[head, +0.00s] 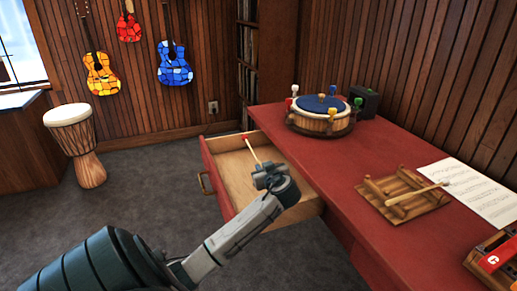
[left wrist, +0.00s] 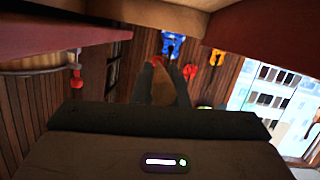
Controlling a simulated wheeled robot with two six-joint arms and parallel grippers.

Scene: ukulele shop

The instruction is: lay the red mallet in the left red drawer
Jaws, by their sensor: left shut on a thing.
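The red mallet (head: 253,149) has a pale thin handle and a small red head at its far end. My left gripper (head: 266,172) is shut on the handle's near end, over the open left red drawer (head: 228,172). The drawer has a red front, a brass handle and a bare pale wood inside. I cannot tell whether the mallet touches the drawer. In the left wrist view a small red patch, likely the mallet head (left wrist: 156,60), shows beyond the dark gripper body; the handle is unclear there. My right gripper is not in view.
The red desk (head: 300,165) borders the drawer on the right. On it stand a drum with coloured pegs (head: 318,122), a wooden rack (head: 385,207) with a pale stick, and sheet music (head: 480,190). A djembe (head: 85,150) stands left on the open grey floor.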

